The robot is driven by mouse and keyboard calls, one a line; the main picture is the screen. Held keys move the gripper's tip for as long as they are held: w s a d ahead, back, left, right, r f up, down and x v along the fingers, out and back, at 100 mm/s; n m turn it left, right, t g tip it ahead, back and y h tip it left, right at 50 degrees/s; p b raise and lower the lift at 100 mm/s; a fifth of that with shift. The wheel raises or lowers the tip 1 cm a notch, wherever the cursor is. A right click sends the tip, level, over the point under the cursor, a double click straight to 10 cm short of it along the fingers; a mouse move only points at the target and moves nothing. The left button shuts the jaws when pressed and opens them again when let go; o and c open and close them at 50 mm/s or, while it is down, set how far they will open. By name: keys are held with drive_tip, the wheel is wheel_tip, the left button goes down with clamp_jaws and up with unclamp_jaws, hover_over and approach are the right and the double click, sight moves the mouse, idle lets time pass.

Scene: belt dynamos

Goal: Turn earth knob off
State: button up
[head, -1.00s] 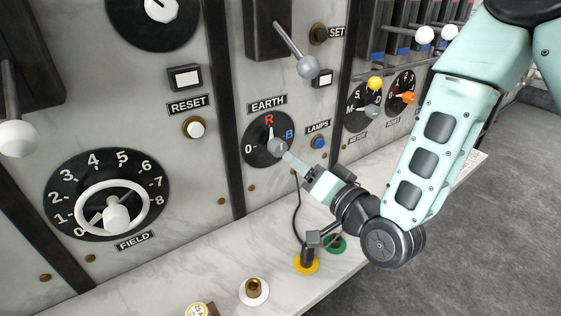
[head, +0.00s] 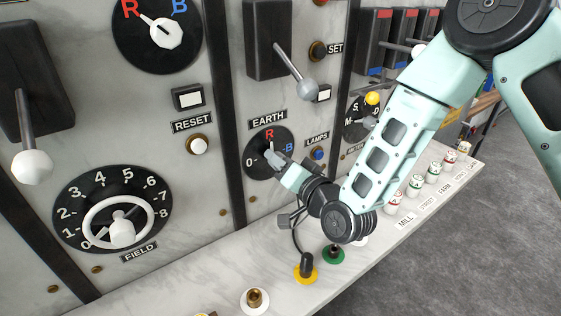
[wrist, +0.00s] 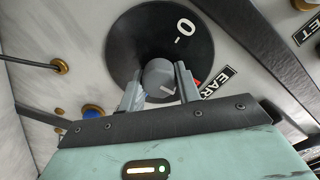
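The earth knob (wrist: 159,76) is a round grey knob with a white pointer line, on a black dial (head: 262,164) marked 0, R and B under the EARTH label. In the head view its pointer line is towards the red R at the top. My gripper (head: 275,163) is at the dial from the lower right and hides part of the knob. In the wrist view my gripper (wrist: 158,88) has its two grey fingers apart, one on each side of the knob. The fingers look close to the knob; firm contact cannot be made out.
A lever (head: 308,88) with a grey ball sticks out above the dial. A blue LAMPS button (head: 317,154) is close to the right of my gripper. Yellow (head: 305,275) and green (head: 334,254) terminals with a cable stand on the ledge below.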

drive_tip(key=shift+f+n+b, duration=0.1)
drive_tip(key=shift+n+b, duration=0.2)
drive_tip(key=shift+b, duration=0.2)
drive_tip(key=n+b, duration=0.2)
drive_tip(key=b, duration=0.1)
drive_tip(key=shift+f+n+b, duration=0.15)
drive_tip(key=shift+n+b, duration=0.15)
drive_tip(key=shift+n, duration=0.1)
drive_tip(key=n+b, duration=0.5)
drive_tip(key=b, duration=0.1)
drive_tip(key=shift+n, duration=0.3)
drive_tip(key=n+b, duration=0.5)
drive_tip(key=b, duration=0.1)
drive_tip(key=shift+s+a, duration=0.1)
drive_tip(key=shift+n+b, duration=1.8)
drive_tip(key=shift+n, duration=0.1)
drive_tip(key=shift+r, duration=0.2)
drive_tip(key=o, duration=1)
drive_tip(key=shift+c, duration=0.2)
